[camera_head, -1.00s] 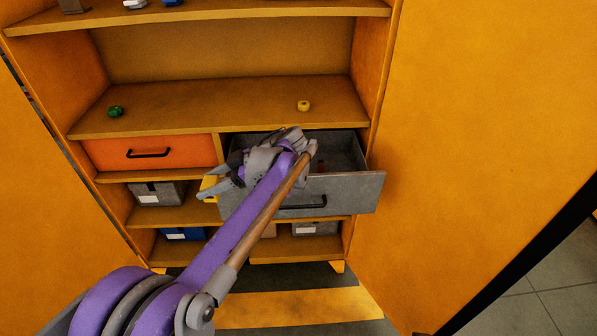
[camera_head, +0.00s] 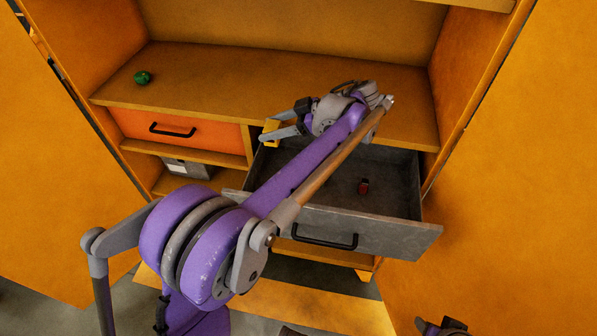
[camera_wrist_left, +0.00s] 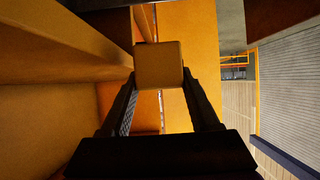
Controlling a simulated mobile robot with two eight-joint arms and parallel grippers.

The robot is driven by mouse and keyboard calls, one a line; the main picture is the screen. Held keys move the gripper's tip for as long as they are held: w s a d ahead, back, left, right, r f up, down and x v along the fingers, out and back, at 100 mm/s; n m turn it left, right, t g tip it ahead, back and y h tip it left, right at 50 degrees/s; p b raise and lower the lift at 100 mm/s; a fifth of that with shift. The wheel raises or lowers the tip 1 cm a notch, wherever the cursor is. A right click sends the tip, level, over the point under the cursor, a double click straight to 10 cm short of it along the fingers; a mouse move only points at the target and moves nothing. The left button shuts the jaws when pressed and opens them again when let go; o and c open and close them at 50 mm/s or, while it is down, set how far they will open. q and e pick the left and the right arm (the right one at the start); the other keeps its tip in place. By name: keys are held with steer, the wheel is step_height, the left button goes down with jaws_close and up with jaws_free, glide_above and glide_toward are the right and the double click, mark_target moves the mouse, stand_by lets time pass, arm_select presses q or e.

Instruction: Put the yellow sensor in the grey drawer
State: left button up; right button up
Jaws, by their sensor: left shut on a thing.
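The yellow sensor (camera_head: 271,131) is a small block between the fingertips of my left gripper (camera_head: 272,132). In the left wrist view the sensor (camera_wrist_left: 159,65) sits squarely between the two dark fingers. The gripper is shut on it, in front of the cabinet and near the left side of the grey drawer, by the orange drawer's right end. The grey drawer (camera_head: 372,232) is pulled open. My left arm crosses over its left part and hides some of its inside.
A small red object (camera_head: 363,186) lies in the grey drawer; the floor around it looks clear. A closed orange drawer (camera_head: 215,140) is to the left. A green object (camera_head: 142,77) stands on the shelf above. Open cabinet doors flank both sides. A dark part (camera_head: 441,327) shows at the bottom edge.

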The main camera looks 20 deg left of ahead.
arm_select(q)
step_height(320, 180, down, 17)
steer(key=shift+b, duration=1.1)
steer(key=o, duration=1.4)
steer(key=shift+f, duration=0.1)
steer(key=shift+d+r, duration=0.1)
steer(key=shift+r, duration=0.1)
steer(key=p+v, duration=0.1)
steer(key=v, duration=1)
steer(key=shift+d+r, duration=0.1)
steer(key=shift+d, duration=0.3)
